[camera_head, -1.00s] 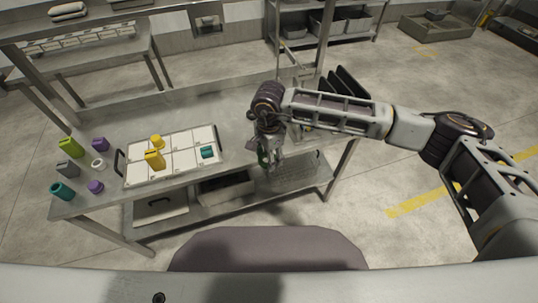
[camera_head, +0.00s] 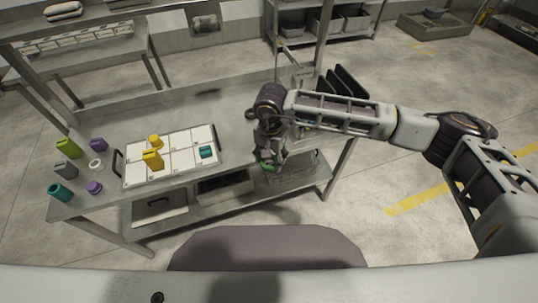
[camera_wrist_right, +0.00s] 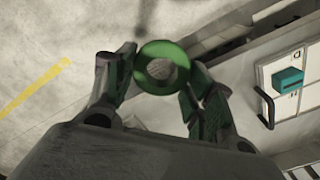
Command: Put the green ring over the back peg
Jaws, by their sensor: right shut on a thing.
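My right gripper (camera_head: 268,157) is shut on the green ring (camera_head: 267,167), in front of the table's front edge in the head view. In the right wrist view the green ring (camera_wrist_right: 164,47) sits between the two fingertips, its round hole facing the camera. The tray (camera_head: 122,182) lies on the table to the left of the gripper, apart from it. I cannot make out the back peg in either view. My left gripper is not in view.
The tray carries a yellow ring-like piece (camera_head: 155,141), a yellow block (camera_head: 152,160) and a teal block (camera_head: 206,152). Several green, grey, teal, purple and white pieces stand left of it. Black upright plates (camera_head: 345,82) stand at the table's right end. The tabletop (camera_head: 190,108) behind the tray is clear.

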